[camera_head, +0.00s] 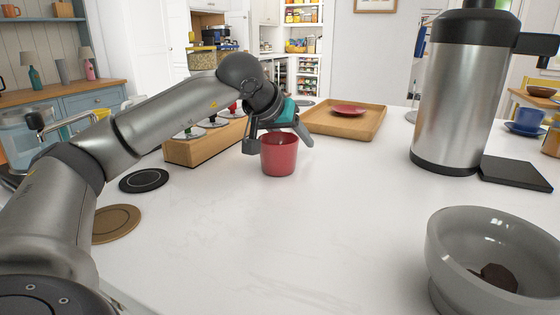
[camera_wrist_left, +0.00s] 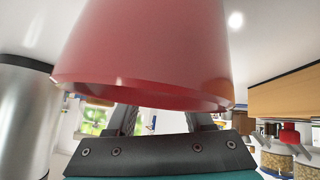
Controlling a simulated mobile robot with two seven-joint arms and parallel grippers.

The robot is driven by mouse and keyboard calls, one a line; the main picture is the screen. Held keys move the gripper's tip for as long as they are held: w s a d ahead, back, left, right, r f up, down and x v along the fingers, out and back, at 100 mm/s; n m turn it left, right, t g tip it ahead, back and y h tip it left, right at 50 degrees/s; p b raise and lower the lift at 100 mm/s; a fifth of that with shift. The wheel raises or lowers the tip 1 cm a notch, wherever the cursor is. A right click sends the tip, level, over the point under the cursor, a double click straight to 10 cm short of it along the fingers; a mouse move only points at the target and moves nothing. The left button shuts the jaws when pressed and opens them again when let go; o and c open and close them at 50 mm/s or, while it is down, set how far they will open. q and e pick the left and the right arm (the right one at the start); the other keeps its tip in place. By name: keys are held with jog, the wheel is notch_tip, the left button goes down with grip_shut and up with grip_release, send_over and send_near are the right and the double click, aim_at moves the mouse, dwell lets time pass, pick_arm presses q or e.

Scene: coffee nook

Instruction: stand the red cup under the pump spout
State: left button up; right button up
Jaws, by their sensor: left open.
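The red cup (camera_head: 280,157) stands upright on the white counter in the middle of the head view. My left gripper (camera_head: 279,144) is open at the cup's rim, one finger to each side. In the left wrist view the red cup (camera_wrist_left: 145,50) fills the top, and the left gripper's fingers (camera_wrist_left: 162,118) reach up to it, their tips hidden by it. The steel pump flask (camera_head: 462,95) stands at the right, its black spout (camera_head: 537,44) pointing right above a black square pad (camera_head: 516,173). My right gripper is not in view.
A wooden rack with jars (camera_head: 205,150) is behind the cup, left. A wooden tray (camera_head: 365,128) with a red plate (camera_head: 348,109) lies behind it. A grey bowl (camera_head: 490,245) is front right. Two round coasters (camera_head: 144,181) lie left. The counter between cup and flask is clear.

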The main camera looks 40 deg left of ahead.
pick_arm(q)
jog(key=shift+w+f, duration=0.2)
jog(key=shift+c, duration=0.4)
grip_shut()
jog(key=shift+f, duration=0.1)
dwell(0.8)
